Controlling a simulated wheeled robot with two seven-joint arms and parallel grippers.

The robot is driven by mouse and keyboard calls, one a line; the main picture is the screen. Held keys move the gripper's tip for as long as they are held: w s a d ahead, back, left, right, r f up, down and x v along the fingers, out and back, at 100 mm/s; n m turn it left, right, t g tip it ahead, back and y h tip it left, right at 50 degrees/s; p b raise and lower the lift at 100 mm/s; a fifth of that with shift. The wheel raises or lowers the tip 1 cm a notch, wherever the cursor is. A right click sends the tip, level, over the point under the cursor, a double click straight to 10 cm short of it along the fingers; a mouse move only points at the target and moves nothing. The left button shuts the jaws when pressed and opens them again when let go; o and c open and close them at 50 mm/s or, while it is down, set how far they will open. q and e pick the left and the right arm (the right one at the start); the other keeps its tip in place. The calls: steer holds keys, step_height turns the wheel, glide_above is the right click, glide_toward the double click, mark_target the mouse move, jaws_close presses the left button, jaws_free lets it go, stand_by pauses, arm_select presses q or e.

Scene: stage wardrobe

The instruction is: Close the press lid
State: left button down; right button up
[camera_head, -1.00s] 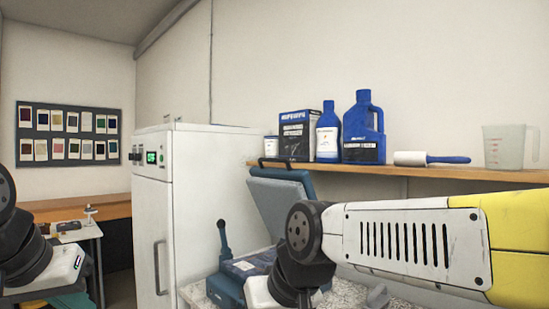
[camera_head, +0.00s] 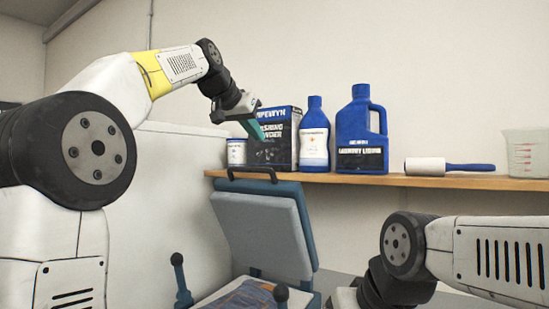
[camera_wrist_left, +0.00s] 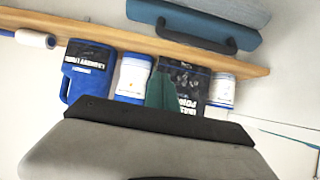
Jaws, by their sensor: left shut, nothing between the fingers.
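The press lid (camera_head: 262,228) is a grey-blue panel standing open, tilted back below the shelf. Its black handle (camera_head: 252,172) runs along the top edge. The press base (camera_head: 308,299), with a blue cloth (camera_head: 250,297) on it, shows at the bottom. My left gripper (camera_head: 254,130) is shut and empty, above the lid handle and in front of the black box. In the left wrist view, which looks upside down, the lid (camera_wrist_left: 195,25) and handle (camera_wrist_left: 200,38) are at the top, apart from the teal fingertips (camera_wrist_left: 161,88). My right gripper is out of view.
The wooden shelf (camera_head: 430,181) holds a small tub (camera_head: 236,152), a black-and-blue box (camera_head: 281,140), a bottle (camera_head: 314,140), a blue jug (camera_head: 361,135), a lint roller (camera_head: 447,167) and a measuring cup (camera_head: 528,150). A white cabinet (camera_head: 175,190) stands at the left.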

arm_select(q)
steer(key=x, duration=0.9)
steer(key=shift+w+d+f, duration=0.2)
steer(key=shift+w+f, duration=0.05)
steer(key=shift+f, duration=0.05)
steer(key=shift+s+a+f, duration=0.5)
steer(key=shift+s+a, duration=0.1)
steer(key=shift+s, duration=0.2)
steer(key=shift+s+a+f, duration=0.25)
steer(key=shift+s+f, duration=0.2)
steer(key=shift+f, duration=0.15)
steer(key=shift+a+f, duration=0.1)
steer(key=shift+f, duration=0.05)
